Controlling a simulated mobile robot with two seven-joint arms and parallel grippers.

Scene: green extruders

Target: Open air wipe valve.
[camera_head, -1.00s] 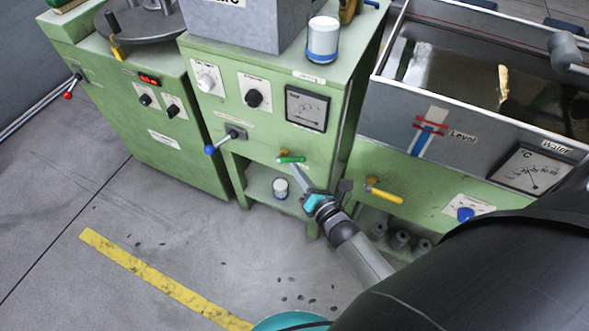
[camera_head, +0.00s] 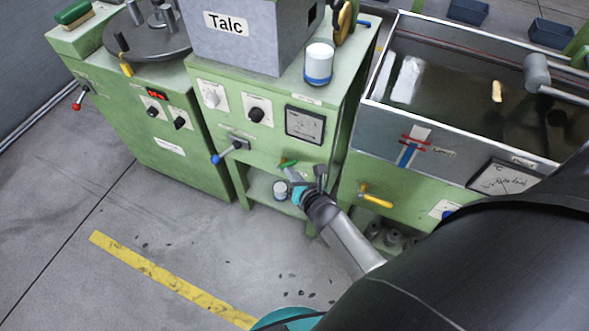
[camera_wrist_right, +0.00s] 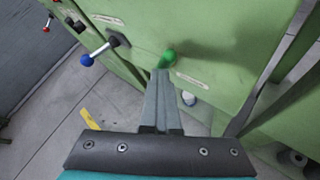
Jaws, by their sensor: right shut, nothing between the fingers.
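A small valve with a green handle (camera_head: 288,163) is on the front of the middle green cabinet, low under the gauge. In the right wrist view the green handle (camera_wrist_right: 169,57) shows just beyond the fingertips. My right gripper (camera_head: 291,175) is shut and empty, with its tips at or very close to the handle; whether they touch it I cannot tell. The fingers also show in the wrist view (camera_wrist_right: 161,74). A label beside the handle is too small to read. My left gripper is not in view.
A blue-knobbed lever (camera_head: 228,152) sticks out left of the green handle. A yellow-handled valve (camera_head: 375,200) is to the right, below the water tank (camera_head: 368,113). A white jar (camera_head: 280,190) stands on the cabinet's lower shelf. Open floor lies in front.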

